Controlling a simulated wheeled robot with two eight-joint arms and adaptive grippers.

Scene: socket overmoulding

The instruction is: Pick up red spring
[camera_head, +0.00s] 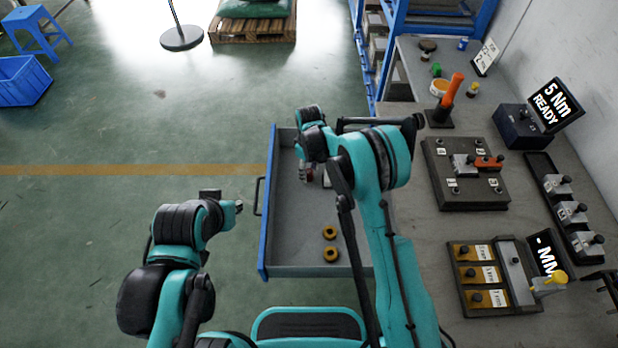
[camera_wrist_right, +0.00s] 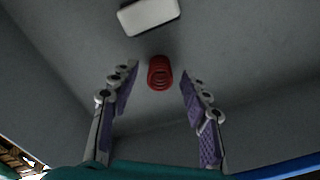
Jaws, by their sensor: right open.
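The red spring (camera_wrist_right: 160,73) lies on the floor of the open grey drawer (camera_head: 292,232). In the right wrist view its coils face me, between and slightly beyond the fingertips. My right gripper (camera_wrist_right: 157,84) is open and empty, with one purple-padded finger on each side of the spring and gaps on both sides. In the head view my right arm hides most of that gripper (camera_head: 305,174) and the spring's surroundings. My left gripper (camera_head: 238,206) is outside the drawer, left of it; its jaws are too small to judge.
A white block (camera_wrist_right: 147,15) lies just beyond the spring. Two yellow-brown rings (camera_head: 330,232) lie at the drawer's near end. Drawer walls surround the right gripper. The workbench (camera_head: 425,215) at right carries fixtures and an orange-handled tool (camera_head: 452,90).

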